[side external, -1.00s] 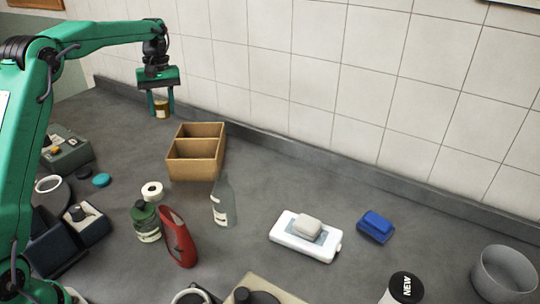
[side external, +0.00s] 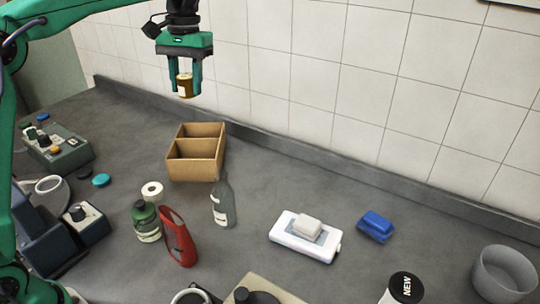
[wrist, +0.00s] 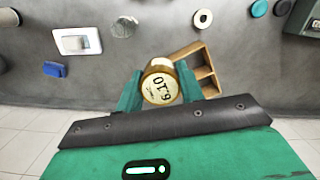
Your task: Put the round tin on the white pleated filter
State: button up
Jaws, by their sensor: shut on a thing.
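My gripper (side external: 187,85) is shut on the round tin (side external: 185,87), a short gold-brown cylinder with a pale label. It is held well above the counter, in front of the tiled wall. In the wrist view the tin (wrist: 160,85) shows a pale printed face between the green fingers. A small white ring-shaped piece with a dark centre hole, which looks like the white pleated filter (side external: 152,189), stands on the counter behind the green bottle; its pleats are too small to make out. It also shows at the top of the wrist view (wrist: 203,18). The tin is apart from it.
A two-compartment wooden box (side external: 196,168) stands behind the filter. A green bottle (side external: 146,224), a red bottle (side external: 179,238) and a grey bottle (side external: 223,203) crowd its front and right. A white scale-like block (side external: 302,240) and blue item (side external: 376,226) lie further right.

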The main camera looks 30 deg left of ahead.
jog(key=s+f, duration=0.5)
jog(key=f, duration=0.6)
jog(key=s+a+f, duration=0.1)
jog(key=s+f, duration=0.4)
jog(key=f, duration=0.6)
jog(key=shift+s+m, duration=0.15)
jog(key=shift+m, duration=0.25)
jog(key=shift+f, duration=0.15)
jog(key=shift+f, duration=4.85)
jog(key=shift+f, duration=0.15)
jog(key=o, duration=1)
